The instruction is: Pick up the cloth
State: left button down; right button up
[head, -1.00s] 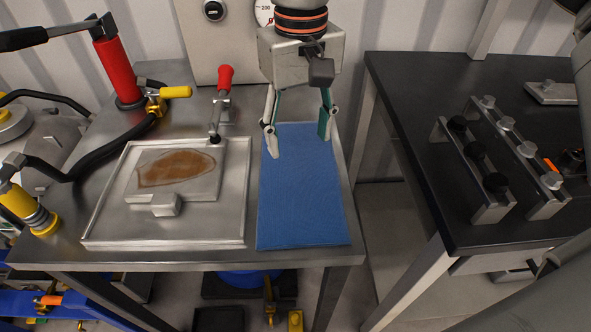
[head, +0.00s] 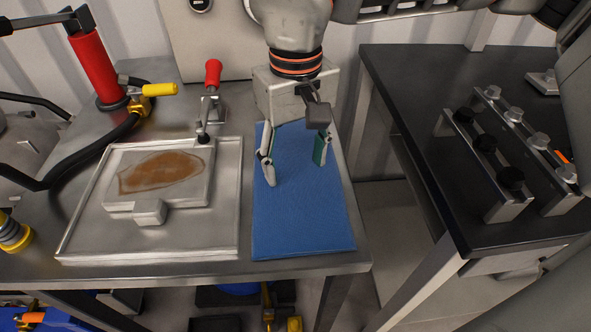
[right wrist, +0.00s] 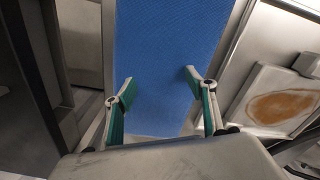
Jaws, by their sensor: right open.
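The blue cloth (head: 303,215) lies flat on the right part of the metal table in the head view. It also fills the middle of the right wrist view (right wrist: 160,50). My right gripper (head: 295,172) is open and empty over the far half of the cloth, fingers pointing down. In the right wrist view its two fingers (right wrist: 158,85) stand apart with blue cloth between and beyond them. I cannot tell whether the fingertips touch the cloth. My left gripper is not in view.
A metal tray (head: 80,240) with a brown-stained plate (head: 160,172) lies left of the cloth. A red-handled clamp (head: 211,90) stands behind the tray. A dark table (head: 415,85) with metal bars is at the right, across a gap.

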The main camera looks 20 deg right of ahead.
jog(key=shift+f, duration=0.15)
jog(key=shift+c, duration=0.6)
jog(key=shift+f, duration=0.15)
grip_shut()
jog(key=shift+s, duration=0.1)
